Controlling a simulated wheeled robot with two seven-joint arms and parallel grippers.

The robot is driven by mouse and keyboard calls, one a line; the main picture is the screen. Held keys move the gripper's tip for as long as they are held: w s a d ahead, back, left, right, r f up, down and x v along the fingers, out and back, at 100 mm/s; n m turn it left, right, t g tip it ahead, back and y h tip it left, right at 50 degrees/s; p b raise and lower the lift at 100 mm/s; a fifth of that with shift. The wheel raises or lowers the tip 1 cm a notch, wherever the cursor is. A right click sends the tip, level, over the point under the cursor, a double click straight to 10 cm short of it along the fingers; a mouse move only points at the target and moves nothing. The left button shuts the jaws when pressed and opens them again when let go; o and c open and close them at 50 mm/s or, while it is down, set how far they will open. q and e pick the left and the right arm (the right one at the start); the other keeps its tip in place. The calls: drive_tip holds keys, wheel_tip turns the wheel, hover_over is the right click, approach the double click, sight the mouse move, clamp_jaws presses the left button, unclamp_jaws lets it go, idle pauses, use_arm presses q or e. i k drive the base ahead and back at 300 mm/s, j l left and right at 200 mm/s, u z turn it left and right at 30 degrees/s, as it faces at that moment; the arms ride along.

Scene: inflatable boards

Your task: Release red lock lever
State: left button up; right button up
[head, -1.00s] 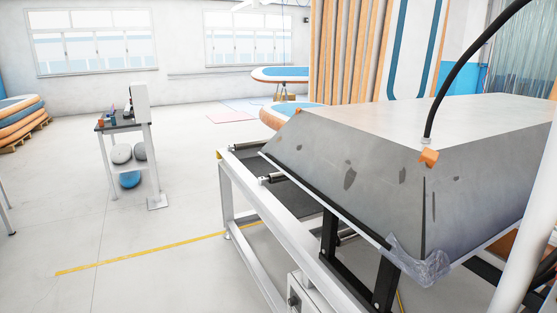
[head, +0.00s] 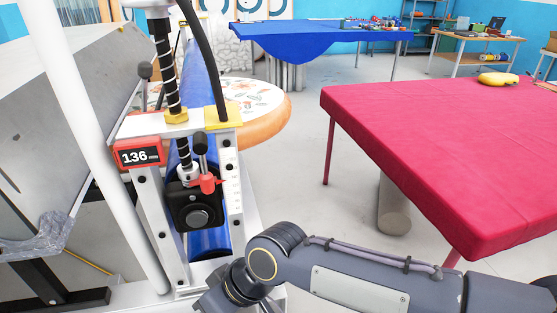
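The red lock lever (head: 208,183) shows in the head view. It sits on the right side of a black block with a round knob (head: 200,216), below a black ball-topped handle (head: 200,143). The block is mounted in a white frame with a threaded vertical rod and a red display (head: 139,155) reading 136. My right arm comes in from the lower right. Its wrist end (head: 240,285) is below the block, apart from the lever. The fingers of my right gripper are not clear at the bottom edge. My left gripper is not in view.
A white post (head: 95,150) stands left of the frame, in front of a grey slanted panel (head: 70,110). A blue roller (head: 208,90) runs behind the frame. A red-covered table (head: 450,150) stands at right, with open floor between.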

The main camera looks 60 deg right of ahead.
sight(200, 139)
drive_tip(key=l+z, duration=0.15)
drive_tip(key=z, duration=1.3)
drive_tip(key=j, duration=0.2)
